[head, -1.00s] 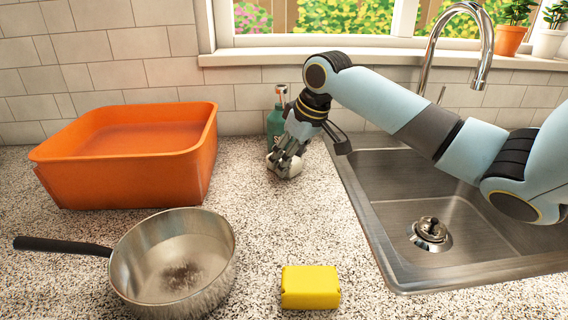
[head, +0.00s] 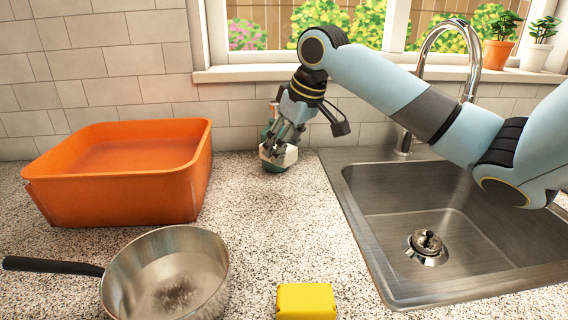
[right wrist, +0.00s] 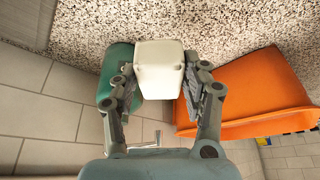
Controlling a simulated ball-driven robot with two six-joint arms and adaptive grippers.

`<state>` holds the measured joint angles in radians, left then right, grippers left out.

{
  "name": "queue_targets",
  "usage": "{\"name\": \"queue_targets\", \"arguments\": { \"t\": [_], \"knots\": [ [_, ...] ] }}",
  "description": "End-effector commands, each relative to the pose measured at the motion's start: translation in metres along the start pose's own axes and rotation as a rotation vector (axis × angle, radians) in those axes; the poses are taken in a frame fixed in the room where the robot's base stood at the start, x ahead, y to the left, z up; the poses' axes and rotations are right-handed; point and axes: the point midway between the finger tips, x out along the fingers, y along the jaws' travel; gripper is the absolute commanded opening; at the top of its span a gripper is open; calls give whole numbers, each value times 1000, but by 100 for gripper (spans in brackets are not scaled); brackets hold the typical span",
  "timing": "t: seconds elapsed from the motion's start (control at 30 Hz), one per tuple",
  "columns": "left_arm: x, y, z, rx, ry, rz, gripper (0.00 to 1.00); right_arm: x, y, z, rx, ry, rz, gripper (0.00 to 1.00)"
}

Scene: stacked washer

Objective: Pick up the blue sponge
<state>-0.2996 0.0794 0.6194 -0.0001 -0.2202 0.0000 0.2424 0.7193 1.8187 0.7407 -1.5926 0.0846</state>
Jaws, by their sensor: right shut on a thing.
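No sponge that is plainly blue shows. My right gripper (head: 279,150) is shut on a pale white block (head: 288,157), held in front of a green bottle near the back wall. The bottle's green base shows below the block, which appears to be off the counter. In the right wrist view the white block (right wrist: 160,68) sits between both fingers (right wrist: 157,88), with the green bottle (right wrist: 115,72) close beside it. A yellow sponge-like block (head: 305,302) lies on the counter at the front. My left gripper is not in view.
An orange tub (head: 120,190) stands at the left, with a metal pan (head: 168,275) in front of it. A steel sink (head: 430,225) with a faucet (head: 472,60) is at the right.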

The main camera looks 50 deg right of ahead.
Motion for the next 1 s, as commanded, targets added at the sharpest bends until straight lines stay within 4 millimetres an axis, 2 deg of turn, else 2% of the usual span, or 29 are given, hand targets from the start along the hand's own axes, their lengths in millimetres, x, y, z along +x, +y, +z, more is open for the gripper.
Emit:
{"name": "queue_targets", "arguments": {
  "t": [0.27,0.6,0.8,1.0],
  "knots": [
    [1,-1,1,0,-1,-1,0,-18,-41,39,-5,-3,1,26],
    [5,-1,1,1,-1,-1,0,-43,-109,100,-1,0,-5,26],
    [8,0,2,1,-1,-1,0,-51,-131,120,0,0,-3,26],
    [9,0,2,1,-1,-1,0,-55,-138,127,1,0,-1,26]
  ]
}}
